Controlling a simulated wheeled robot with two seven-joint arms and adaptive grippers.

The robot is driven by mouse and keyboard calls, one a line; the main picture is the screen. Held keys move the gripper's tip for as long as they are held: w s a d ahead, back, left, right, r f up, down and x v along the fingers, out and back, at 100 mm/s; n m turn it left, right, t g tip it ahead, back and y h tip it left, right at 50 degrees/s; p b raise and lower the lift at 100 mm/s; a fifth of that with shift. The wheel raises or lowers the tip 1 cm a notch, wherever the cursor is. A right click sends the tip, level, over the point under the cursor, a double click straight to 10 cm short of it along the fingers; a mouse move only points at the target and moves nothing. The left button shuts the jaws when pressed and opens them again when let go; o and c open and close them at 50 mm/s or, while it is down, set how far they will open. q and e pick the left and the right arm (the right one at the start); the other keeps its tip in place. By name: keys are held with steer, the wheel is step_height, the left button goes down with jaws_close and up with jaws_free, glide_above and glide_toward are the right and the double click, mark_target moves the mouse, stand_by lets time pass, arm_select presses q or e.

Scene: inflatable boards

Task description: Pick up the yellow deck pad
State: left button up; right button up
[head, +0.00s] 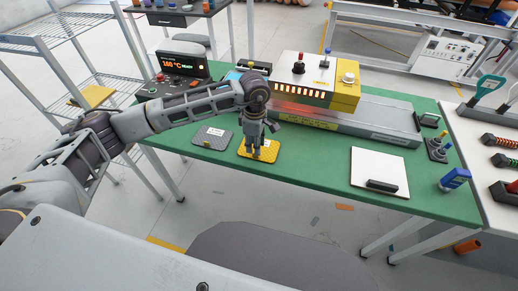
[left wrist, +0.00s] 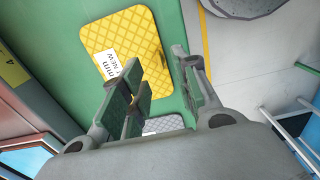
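The yellow deck pad (head: 272,150) lies flat on the green table, towards its front edge. My left gripper (head: 257,153) points down over it and hides its middle. In the left wrist view the yellow pad (left wrist: 128,32) has a diamond tread and a white printed label. The two fingers of my left gripper (left wrist: 160,76) are spread apart there with nothing between them; one finger overlaps the pad's edge in the picture. I cannot tell whether a fingertip touches the pad. My right gripper is not in view.
A grey pad (head: 212,138) lies just left of the yellow one. A long grey sealing machine (head: 350,118) with a yellow end block (head: 347,97) stands behind. A white board (head: 379,170) with a black bar lies to the right. Green table (head: 310,175) is bare between.

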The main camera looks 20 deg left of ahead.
arm_select(q)
steer(key=shift+f, duration=0.1)
steer(key=shift+f+p, duration=0.4)
steer(key=shift+f, duration=2.1)
steer(key=shift+c, duration=0.2)
jaws_close()
